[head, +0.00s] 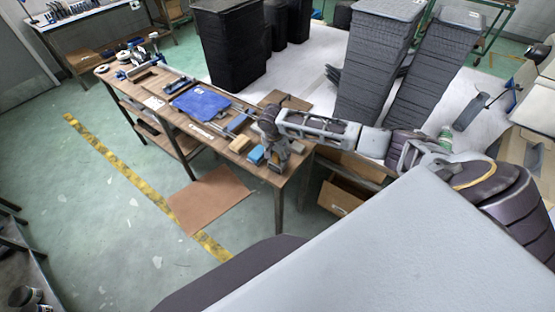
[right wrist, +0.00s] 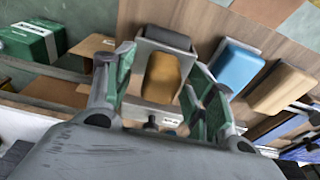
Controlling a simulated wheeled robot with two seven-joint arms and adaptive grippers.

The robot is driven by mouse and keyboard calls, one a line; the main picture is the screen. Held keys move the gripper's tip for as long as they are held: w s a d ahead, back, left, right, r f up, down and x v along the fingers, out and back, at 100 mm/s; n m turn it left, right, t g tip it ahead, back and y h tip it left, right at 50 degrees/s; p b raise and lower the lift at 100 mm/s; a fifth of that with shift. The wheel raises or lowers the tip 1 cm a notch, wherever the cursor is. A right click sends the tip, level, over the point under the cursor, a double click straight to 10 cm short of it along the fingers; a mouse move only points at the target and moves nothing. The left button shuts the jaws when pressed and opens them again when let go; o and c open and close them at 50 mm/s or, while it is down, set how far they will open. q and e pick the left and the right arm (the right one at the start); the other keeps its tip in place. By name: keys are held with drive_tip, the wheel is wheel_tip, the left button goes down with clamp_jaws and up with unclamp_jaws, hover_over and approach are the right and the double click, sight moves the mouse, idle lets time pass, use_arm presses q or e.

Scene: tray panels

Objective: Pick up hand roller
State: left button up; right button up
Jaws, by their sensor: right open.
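My right gripper (head: 276,158) is over the near right end of the wooden workbench (head: 222,152). In the right wrist view its green-padded fingers (right wrist: 161,68) are open, one on each side of a mustard-coloured piece with a dark grey bar and a pale grey frame (right wrist: 165,76). This looks like the hand roller, but I cannot be sure of its shape. The fingers appear apart from it, and its lower part is partly hidden by my gripper. In the head view my gripper mostly covers it. My left gripper is not in view.
A blue block (right wrist: 238,66) and a tan block (right wrist: 281,88) lie right of the gripper in the right wrist view. A blue cloth (head: 201,104) and several tools lie farther along the bench. Dark stacked trays (head: 378,60) stand behind. A green box (right wrist: 33,42) is beyond the bench edge.

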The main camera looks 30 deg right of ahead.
clamp_jaws()
idle(0.4)
drive_tip(key=shift+r+b, duration=0.3)
drive_tip(key=shift+r, duration=4.75)
drive_tip(key=c, duration=0.7)
unclamp_jaws()
drive_tip(key=shift+w, duration=0.1)
drive_tip(key=c, duration=0.3)
